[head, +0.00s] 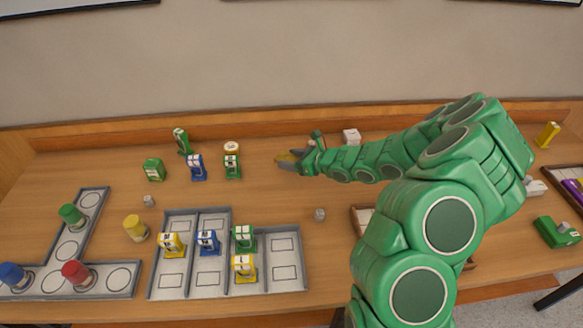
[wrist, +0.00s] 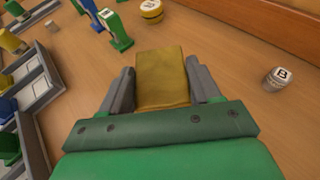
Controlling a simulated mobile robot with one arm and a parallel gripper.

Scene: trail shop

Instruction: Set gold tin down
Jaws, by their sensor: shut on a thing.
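My gripper (head: 299,157) reaches left over the back middle of the wooden table. It is shut on a gold block-like thing, which I take as the gold tin (head: 285,161). In the wrist view the gold tin (wrist: 163,78) sits between the two grey fingers (wrist: 162,88). Its far side is hidden, and I cannot tell whether it touches the table.
A round yellow tin (head: 232,147) and green and blue dispenser-shaped pieces (head: 196,167) stand left of my gripper. A grey divided tray (head: 205,285) with several pieces lies front left. A jar marked B (wrist: 277,80) stands right in the wrist view.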

